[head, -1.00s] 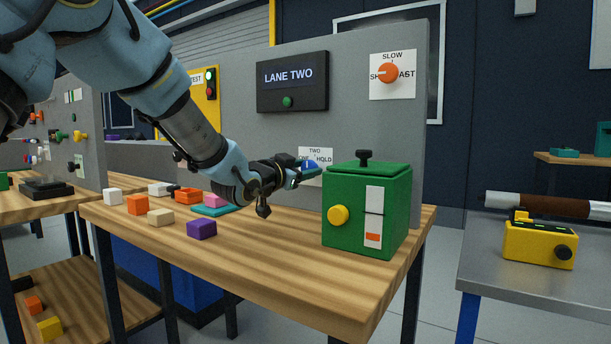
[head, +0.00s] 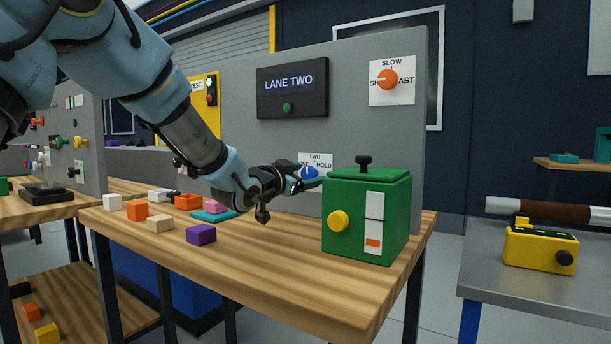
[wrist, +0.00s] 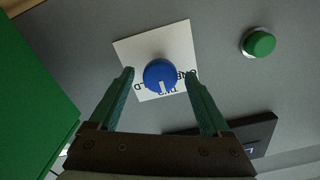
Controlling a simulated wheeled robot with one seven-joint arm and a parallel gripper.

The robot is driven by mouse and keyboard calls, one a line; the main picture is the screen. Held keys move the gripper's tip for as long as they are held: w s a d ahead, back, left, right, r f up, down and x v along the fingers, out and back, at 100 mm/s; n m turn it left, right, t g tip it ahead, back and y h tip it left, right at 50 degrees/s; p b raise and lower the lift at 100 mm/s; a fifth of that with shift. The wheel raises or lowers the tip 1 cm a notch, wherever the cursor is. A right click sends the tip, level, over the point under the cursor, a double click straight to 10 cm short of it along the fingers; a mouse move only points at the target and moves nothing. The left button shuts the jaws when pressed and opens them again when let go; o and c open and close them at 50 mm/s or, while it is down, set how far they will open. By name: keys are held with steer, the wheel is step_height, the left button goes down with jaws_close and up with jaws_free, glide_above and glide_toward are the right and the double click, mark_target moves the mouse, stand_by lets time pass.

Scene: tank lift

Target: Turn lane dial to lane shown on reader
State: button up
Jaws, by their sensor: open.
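The blue lane dial (head: 310,172) is on a white label (head: 314,158) on the grey panel, with the words TWO and HOLD readable. In the wrist view the dial (wrist: 160,74) appears upside down. Its white mark points down the picture, toward the word TWO, which is partly hard to read. My gripper (wrist: 159,77) is open, with one green finger on each side of the dial and gaps visible between. In the head view my gripper (head: 312,178) is beside the dial, its fingertips partly hidden. The reader (head: 290,85) shows LANE TWO.
A green box (head: 350,215) with a yellow knob stands close to the right of my gripper, on the wooden bench (head: 270,270). Several coloured blocks lie to the left. An orange SLOW/FAST knob (head: 387,79) is higher on the panel; a green button (head: 287,107) is under the reader.

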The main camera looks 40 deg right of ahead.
steer(key=shift+a, duration=0.15)
steer(key=v, duration=1)
steer(key=shift+a, duration=0.25)
